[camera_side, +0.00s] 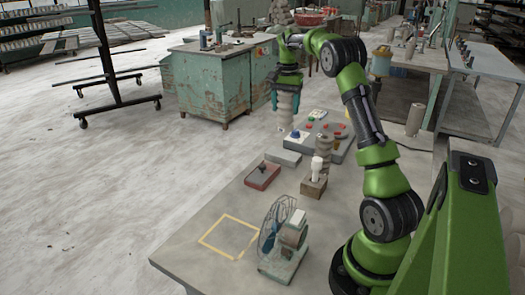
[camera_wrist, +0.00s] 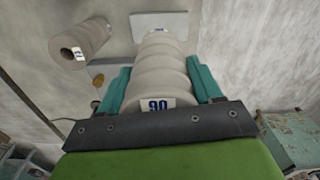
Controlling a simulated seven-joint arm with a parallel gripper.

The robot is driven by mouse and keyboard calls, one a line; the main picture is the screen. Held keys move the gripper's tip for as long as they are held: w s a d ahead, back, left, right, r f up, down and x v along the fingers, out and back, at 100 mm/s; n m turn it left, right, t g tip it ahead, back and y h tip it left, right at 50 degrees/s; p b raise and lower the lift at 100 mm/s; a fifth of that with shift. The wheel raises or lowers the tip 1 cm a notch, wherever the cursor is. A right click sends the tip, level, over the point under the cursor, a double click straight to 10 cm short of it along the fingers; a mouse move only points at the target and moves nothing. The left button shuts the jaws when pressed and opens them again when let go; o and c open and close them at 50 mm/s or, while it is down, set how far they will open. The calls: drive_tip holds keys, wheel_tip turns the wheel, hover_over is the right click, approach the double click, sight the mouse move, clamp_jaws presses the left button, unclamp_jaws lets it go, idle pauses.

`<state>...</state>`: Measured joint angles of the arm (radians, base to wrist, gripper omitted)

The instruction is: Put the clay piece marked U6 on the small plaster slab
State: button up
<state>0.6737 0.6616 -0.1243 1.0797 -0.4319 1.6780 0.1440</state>
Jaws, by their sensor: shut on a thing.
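My gripper (camera_side: 287,88) is shut on a ribbed, pale grey clay piece (camera_side: 285,108) and holds it upright, seemingly above the table's far-left edge. In the wrist view my gripper (camera_wrist: 163,93) has its teal fingers on both sides of that clay piece (camera_wrist: 165,70). Its label looks like 90, or U6 upside down. A small pale slab (camera_wrist: 160,22) shows past its far end; in the side view a flat grey slab (camera_side: 283,158) lies on the table. A second ribbed clay piece (camera_wrist: 85,40), its label too small to read, is apart at the left; one stands in the side view (camera_side: 323,147).
A control box (camera_side: 312,138) with coloured buttons stands behind the slab. A dark tray with red (camera_side: 262,176), a brown block with a white piece (camera_side: 314,186) and a fan (camera_side: 285,242) stand nearer. A yellow taped square (camera_side: 222,218) is empty.

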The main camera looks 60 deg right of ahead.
sight(284, 131)
wheel_tip(284, 131, down, 9)
drive_tip(key=shift+f, duration=0.2)
idle(0.3)
drive_tip(key=shift+f, duration=0.15)
drive_tip(key=o, duration=1.5)
drive_tip(key=shift+a+f, duration=0.1)
drive_tip(key=shift+o, duration=0.2)
